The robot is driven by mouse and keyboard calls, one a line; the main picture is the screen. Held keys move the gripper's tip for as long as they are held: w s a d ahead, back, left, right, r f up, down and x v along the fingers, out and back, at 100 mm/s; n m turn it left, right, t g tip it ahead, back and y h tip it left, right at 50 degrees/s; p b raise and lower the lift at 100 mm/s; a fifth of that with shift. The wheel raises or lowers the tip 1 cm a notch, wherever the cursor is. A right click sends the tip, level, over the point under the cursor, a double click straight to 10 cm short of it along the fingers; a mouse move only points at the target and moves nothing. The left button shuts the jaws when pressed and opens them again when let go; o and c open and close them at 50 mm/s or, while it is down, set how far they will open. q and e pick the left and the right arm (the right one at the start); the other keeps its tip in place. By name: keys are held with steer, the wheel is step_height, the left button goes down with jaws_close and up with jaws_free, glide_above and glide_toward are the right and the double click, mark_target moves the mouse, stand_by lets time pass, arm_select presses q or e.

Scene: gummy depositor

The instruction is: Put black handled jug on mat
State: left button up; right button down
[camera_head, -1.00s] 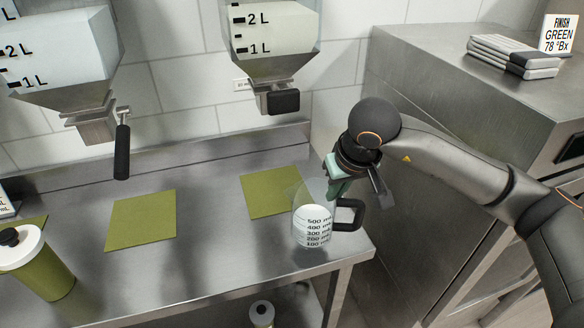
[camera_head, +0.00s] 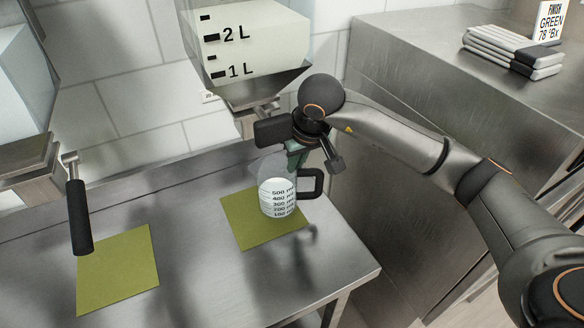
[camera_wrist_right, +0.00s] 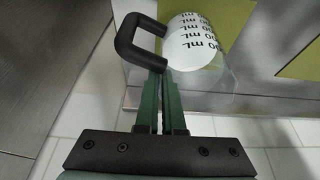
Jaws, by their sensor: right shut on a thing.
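The black handled jug (camera_head: 278,200) is clear, with white contents or a white face and black mL marks. My right gripper (camera_head: 295,160) is at the jug's upper handle side. In the right wrist view the green fingers (camera_wrist_right: 160,82) close on the end of the black handle (camera_wrist_right: 140,38), beside the jug (camera_wrist_right: 195,45). My left gripper is not in view.
Another valve lever (camera_head: 79,215) hangs above a second green mat (camera_head: 120,270). A steel cabinet (camera_head: 400,60) stands to the right. The table between the mats is clear.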

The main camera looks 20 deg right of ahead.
step_height(320, 180, down, 3)
steer(key=shift+w+a+f+b, duration=0.1)
steer(key=shift+w+b, duration=0.05)
steer(key=shift+b, duration=0.2)
steer(key=shift+f, duration=0.15)
steer(key=shift+s+r, duration=0.2)
steer(key=shift+s, duration=0.15)
steer(key=shift+w+f, duration=0.15)
steer(key=shift+f, duration=0.1)
steer(key=c, duration=1)
jaws_free()
steer(key=shift+c, duration=0.2)
steer(key=shift+r, duration=0.1)
steer(key=shift+r, duration=0.2)
steer(key=v, duration=1.1)
steer(key=shift+s+r+b, duration=0.25)
steer(key=shift+r+b, duration=0.1)
